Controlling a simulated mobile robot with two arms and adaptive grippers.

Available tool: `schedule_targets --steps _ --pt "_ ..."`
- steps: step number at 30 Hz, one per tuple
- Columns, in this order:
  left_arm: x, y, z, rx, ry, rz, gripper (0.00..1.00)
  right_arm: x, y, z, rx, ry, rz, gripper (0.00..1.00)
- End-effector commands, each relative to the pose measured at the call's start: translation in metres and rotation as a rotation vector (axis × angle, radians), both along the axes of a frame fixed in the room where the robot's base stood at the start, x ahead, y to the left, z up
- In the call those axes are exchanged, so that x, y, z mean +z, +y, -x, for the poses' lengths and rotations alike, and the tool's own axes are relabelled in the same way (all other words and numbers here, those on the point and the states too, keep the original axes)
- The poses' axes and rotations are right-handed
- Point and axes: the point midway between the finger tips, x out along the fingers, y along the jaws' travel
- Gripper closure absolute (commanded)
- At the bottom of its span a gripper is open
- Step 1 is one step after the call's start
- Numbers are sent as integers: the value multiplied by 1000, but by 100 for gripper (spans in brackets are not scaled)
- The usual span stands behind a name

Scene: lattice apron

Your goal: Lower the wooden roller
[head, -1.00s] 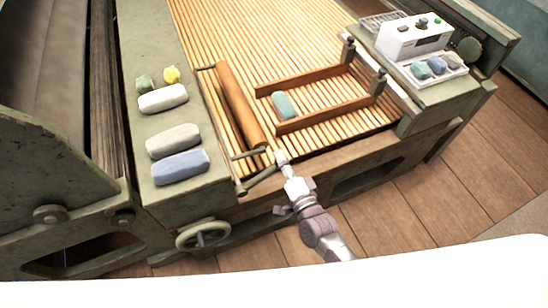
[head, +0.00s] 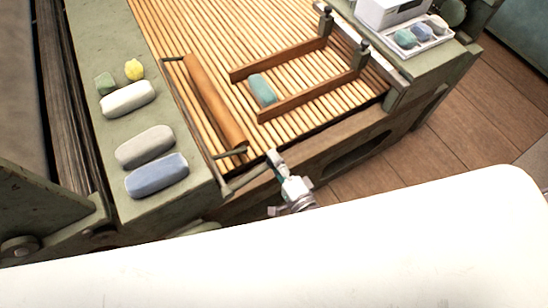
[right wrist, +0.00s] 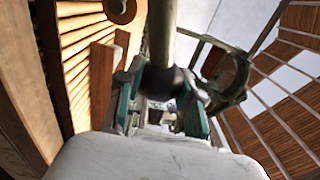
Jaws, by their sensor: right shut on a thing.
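The brown wooden roller (head: 214,102) lies slantwise over the slatted bed in the head view, between thin metal end arms. A metal lever (head: 246,181) runs from the near corner of the bed by the roller's near end. My right gripper (head: 274,160) is at the lever's outer end, beyond the bed's front edge. In the right wrist view its green-sided fingers (right wrist: 162,95) are shut around the dark knob (right wrist: 168,82) at the end of the lever bar (right wrist: 161,35). Whether the roller touches the slats is unclear. My left gripper is not in view.
A wooden frame (head: 310,98) with a teal block (head: 262,89) sits on the slats right of the roller. Several pale blocks, such as the blue one (head: 157,175), lie on the left green ledge. A white device (head: 393,12) stands at the upper right.

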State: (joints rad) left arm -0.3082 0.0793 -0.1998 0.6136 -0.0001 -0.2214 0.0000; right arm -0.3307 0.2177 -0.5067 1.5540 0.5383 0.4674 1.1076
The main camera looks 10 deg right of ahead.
Motion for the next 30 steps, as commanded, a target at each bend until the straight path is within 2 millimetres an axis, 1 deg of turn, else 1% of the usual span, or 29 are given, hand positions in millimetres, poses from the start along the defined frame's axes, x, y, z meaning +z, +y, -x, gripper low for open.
schedule_targets --steps 1,2,3,7,13,17,19,23,30 --pt "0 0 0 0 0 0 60 -4 -1 1 -1 12 -4 100" --pt "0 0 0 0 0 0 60 -4 -1 1 -1 13 -3 100" --pt "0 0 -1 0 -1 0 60 -4 -1 2 -1 13 -3 59" --pt "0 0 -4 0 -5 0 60 -4 -1 1 -1 11 -2 38" --pt "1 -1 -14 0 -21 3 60 -3 0 1 0 7 -2 38" --pt "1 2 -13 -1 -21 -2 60 -2 -1 3 0 7 -1 38" --pt "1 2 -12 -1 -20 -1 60 -2 -2 8 0 7 -1 38" --pt "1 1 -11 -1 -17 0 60 -3 -9 28 1 10 0 38" --pt "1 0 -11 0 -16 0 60 -3 -25 77 1 10 0 38"
